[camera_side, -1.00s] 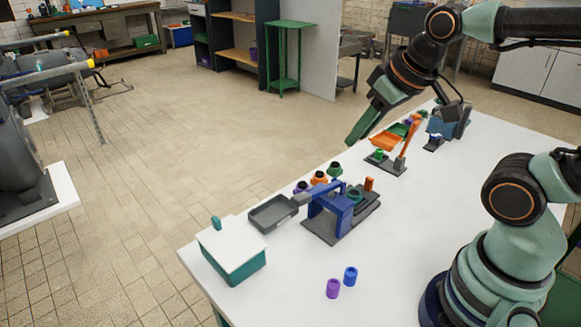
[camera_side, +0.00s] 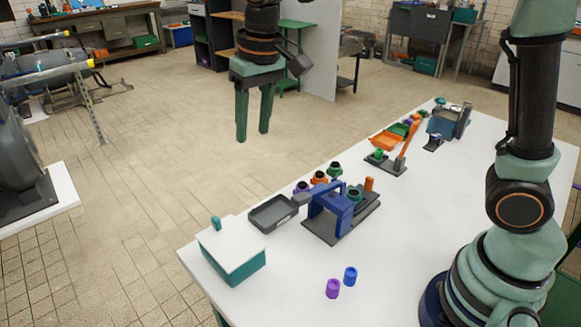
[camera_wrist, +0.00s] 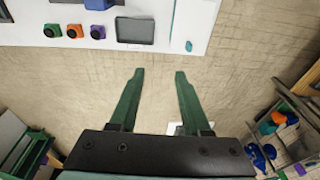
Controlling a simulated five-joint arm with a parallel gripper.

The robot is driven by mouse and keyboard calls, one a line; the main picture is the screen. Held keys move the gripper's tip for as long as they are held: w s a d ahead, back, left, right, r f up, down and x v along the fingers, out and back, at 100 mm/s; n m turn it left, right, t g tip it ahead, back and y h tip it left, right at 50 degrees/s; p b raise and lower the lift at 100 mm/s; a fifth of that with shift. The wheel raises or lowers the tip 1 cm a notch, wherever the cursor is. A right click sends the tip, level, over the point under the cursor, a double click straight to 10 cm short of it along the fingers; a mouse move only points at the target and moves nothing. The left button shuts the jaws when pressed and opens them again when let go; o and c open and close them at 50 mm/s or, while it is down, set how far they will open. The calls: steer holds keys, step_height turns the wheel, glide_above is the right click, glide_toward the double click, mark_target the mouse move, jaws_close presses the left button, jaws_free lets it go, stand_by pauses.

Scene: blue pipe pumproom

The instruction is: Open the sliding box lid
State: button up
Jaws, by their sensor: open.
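A teal box (camera_side: 248,268) with a white lid (camera_side: 230,246) stands at the near left end of the white table. The lid covers the box, and a small teal handle (camera_side: 216,222) stands up at its far left side. In the wrist view the handle (camera_wrist: 188,46) shows near the table edge, while the white lid is hard to tell from the white table. My gripper (camera_side: 252,135) is open and empty, with its green fingers pointing down. It hangs high, beyond the table's far edge, well apart from the box. In the wrist view nothing is between the fingers (camera_wrist: 159,72).
A grey tray (camera_side: 273,213) lies right of the box, beside a blue frame fixture (camera_side: 330,208). Purple (camera_side: 333,288) and blue (camera_side: 350,276) cylinders stand on the front of the table. Several small parts line the far edge.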

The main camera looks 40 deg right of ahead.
steer(key=g, duration=0.2)
glide_above(216, 217)
step_height(216, 217, down, 6)
steer(key=f, duration=0.1)
steer(key=shift+h, duration=0.3)
step_height(216, 217, down, 12)
steer(key=shift+a+r, duration=0.1)
steer(key=shift+r, duration=0.1)
jaws_close()
stand_by(0.9)
